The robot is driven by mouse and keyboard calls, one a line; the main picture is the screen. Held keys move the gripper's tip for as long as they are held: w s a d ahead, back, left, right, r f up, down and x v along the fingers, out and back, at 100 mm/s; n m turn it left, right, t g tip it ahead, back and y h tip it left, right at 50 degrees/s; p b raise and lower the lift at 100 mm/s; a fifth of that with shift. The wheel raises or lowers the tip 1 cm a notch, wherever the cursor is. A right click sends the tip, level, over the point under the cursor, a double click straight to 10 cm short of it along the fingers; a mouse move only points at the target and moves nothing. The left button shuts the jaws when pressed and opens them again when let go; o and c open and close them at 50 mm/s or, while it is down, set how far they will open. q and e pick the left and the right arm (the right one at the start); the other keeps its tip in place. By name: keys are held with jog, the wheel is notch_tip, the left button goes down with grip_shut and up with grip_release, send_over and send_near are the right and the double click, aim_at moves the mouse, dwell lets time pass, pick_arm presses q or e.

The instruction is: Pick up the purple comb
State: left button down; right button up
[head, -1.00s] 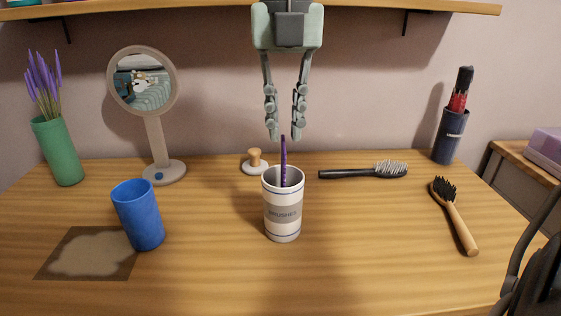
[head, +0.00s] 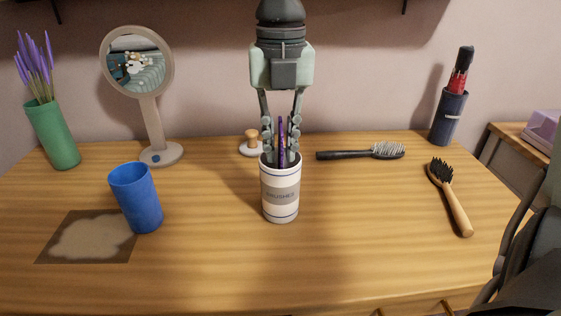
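The purple comb (head: 281,137) stands upright in a white and grey striped cup labelled for brushes (head: 280,199); its lower part is hidden inside the cup. My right gripper (head: 280,158) points straight down over the cup, with one finger on each side of the comb. Its fingertips are at the cup's rim, and the fingers are apart, with narrow gaps visible beside the comb. I cannot tell whether either finger touches the comb or the rim. My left gripper is not in view.
On the wooden table (head: 330,265) are a blue cup (head: 137,200), a round mirror (head: 150,120), a green vase (head: 53,133), a black brush (head: 360,153), a wooden brush (head: 452,200) and a dark holder (head: 446,117). A small wooden-knobbed item (head: 251,146) sits behind the comb's cup.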

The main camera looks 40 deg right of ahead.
grip_shut()
jog(key=shift+r, duration=0.15)
